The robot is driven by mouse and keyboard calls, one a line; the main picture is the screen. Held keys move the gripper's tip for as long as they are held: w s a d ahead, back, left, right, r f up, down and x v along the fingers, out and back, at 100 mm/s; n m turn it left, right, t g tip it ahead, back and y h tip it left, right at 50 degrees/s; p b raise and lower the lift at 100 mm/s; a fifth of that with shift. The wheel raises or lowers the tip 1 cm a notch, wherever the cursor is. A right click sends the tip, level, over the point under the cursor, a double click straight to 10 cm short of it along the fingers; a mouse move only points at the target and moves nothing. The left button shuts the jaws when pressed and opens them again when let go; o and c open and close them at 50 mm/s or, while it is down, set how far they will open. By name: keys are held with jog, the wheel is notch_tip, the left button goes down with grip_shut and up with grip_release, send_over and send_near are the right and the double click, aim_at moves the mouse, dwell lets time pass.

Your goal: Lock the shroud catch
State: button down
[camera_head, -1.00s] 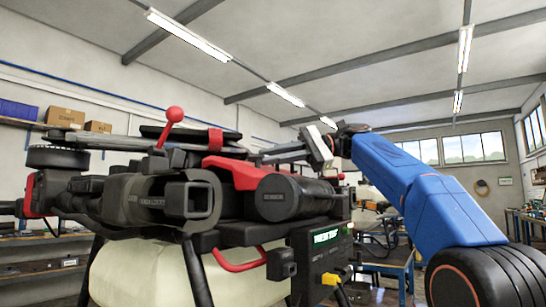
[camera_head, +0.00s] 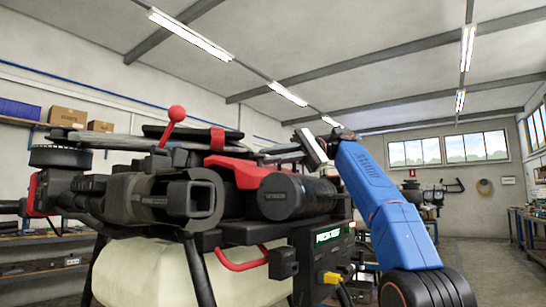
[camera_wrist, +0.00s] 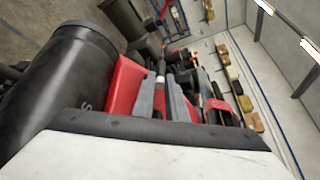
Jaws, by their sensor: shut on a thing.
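The spray drone fills the left and middle of the head view, with a red shroud piece (camera_head: 236,171) above a black motor can (camera_head: 285,197). The red piece (camera_wrist: 125,86) and can (camera_wrist: 58,92) also show in the wrist view. My gripper (camera_wrist: 162,80) has its two grey fingers close together at the drone's top, beside the red piece. They are shut on a slim dark part, seemingly the shroud catch (camera_wrist: 161,68); its shape is mostly hidden between them. In the head view my wrist comes in from the right, and the fingertips are hard to make out.
A lever with a red ball knob (camera_head: 176,113) stands up on the drone's left part. A pale tank (camera_head: 135,270) sits below. Wall shelves with boxes are at the left; open floor shows at the right.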

dwell(0.6)
jog(key=c, duration=2)
grip_release()
jog(key=shift+c, duration=0.2)
